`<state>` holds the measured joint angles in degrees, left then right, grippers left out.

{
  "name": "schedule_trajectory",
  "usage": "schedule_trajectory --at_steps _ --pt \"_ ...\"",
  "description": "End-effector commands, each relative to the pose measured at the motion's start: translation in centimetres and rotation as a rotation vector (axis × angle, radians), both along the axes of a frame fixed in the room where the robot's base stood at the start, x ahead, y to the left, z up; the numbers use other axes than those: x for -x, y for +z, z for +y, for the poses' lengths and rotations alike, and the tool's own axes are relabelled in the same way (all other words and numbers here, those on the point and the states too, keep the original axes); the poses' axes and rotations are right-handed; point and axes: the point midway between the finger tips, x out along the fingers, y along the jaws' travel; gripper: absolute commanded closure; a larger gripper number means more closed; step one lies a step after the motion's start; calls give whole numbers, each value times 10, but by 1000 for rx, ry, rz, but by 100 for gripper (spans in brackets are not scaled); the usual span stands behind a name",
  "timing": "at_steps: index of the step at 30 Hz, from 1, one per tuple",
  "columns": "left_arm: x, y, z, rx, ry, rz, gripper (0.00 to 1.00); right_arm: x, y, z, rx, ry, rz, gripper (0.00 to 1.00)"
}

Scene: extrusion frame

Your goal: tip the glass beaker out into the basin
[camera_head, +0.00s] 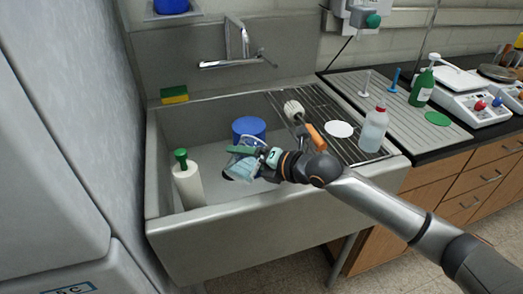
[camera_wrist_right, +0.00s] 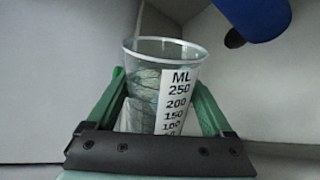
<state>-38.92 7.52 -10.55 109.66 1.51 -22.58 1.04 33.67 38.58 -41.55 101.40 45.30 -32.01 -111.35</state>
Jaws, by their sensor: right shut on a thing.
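The glass beaker (camera_head: 238,167) is held by my right gripper (camera_head: 248,152) over the basin (camera_head: 220,215). In the head view the beaker looks tilted, with its mouth towards the lower left. In the right wrist view the beaker (camera_wrist_right: 160,85) stands between the green fingers of my right gripper (camera_wrist_right: 160,110), its scale marks up to 250 facing the camera. The gripper is shut on it. I cannot tell whether liquid is inside. My left gripper is not in view.
In the basin stand a blue round container (camera_head: 249,127) and a white bottle with a green cap (camera_head: 187,180). The faucet (camera_head: 236,45) is behind. A brush (camera_head: 294,109), a white disc (camera_head: 339,129) and a red-capped bottle (camera_head: 375,129) are on the right rack. A sponge (camera_head: 174,95) lies on the back-left rim.

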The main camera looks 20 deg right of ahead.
Motion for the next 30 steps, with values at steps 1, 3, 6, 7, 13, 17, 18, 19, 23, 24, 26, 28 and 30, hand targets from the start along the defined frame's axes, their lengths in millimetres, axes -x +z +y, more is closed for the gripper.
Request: schedule_trajectory --at_steps 1,3,6,7,13,17,18,19,23,24,26,28,30 --pt "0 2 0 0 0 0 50 -1 3 0 -11 0 9 74" --pt "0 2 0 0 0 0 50 -1 3 0 -22 0 22 74" --pt "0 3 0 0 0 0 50 -1 4 -1 -36 0 37 74" --pt "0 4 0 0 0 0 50 -1 5 0 -40 1 41 74" --pt "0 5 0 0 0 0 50 -1 6 -1 -60 0 61 74" --pt "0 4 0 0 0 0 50 -2 6 -2 -74 0 76 74" --pt "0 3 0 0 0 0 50 -3 7 -2 -79 0 82 74" --pt "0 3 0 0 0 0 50 -3 7 -3 -82 0 85 74" --pt "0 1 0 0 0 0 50 -5 8 -5 -99 0 105 74" --pt "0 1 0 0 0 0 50 -5 8 -5 -104 0 110 74" --pt "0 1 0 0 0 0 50 -6 9 -5 -109 1 115 74" --pt "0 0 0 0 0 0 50 -6 9 -6 -113 0 119 74" --pt "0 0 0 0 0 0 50 -7 10 -6 -118 1 124 74"
